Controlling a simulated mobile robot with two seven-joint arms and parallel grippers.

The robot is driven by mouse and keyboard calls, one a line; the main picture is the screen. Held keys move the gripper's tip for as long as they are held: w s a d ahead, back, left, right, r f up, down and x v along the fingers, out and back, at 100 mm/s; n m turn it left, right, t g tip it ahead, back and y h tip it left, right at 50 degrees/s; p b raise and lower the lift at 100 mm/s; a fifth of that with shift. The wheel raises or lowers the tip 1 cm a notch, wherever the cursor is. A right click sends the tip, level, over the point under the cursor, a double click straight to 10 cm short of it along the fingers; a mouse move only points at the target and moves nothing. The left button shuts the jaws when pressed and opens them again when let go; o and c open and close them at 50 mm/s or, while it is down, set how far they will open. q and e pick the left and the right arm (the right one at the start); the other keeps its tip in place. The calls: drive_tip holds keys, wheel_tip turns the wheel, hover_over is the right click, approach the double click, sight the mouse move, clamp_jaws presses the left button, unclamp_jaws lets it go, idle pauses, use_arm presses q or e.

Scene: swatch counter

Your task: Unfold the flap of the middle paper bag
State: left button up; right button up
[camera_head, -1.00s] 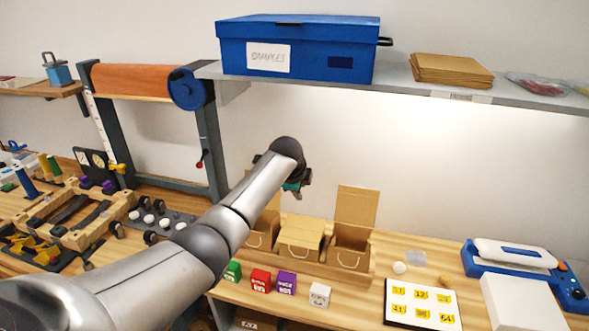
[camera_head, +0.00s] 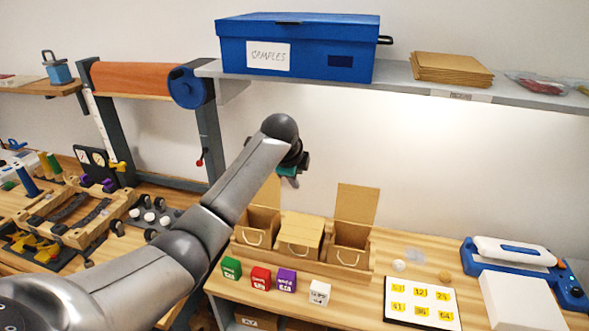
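Three brown paper bags with string handles stand in a row in a wooden holder (camera_head: 300,269). The middle paper bag (camera_head: 300,233) has its flap folded down over its top. The right bag (camera_head: 349,240) has its flap (camera_head: 356,204) standing upright, and its top is open. The left bag (camera_head: 257,226) also has a raised flap (camera_head: 268,193), partly hidden behind my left arm. My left gripper (camera_head: 291,176) is above and behind the middle bag, clear of it. The wrist hides most of its fingers, so their opening does not show. My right gripper is out of view.
Several small coloured blocks (camera_head: 286,280) stand in front of the holder. A numbered board (camera_head: 420,303) and a blue-and-white device (camera_head: 510,255) lie to the right. A shelf (camera_head: 410,84) with a blue box (camera_head: 296,48) hangs above my gripper.

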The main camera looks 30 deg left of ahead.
use_arm(q)
drive_tip(key=v, duration=0.3)
drive_tip(key=shift+s+r, duration=0.1)
drive_tip(key=shift+r, duration=0.2)
idle(0.6)
drive_tip(key=v, duration=1.5)
drive_tip(key=shift+b, duration=0.3)
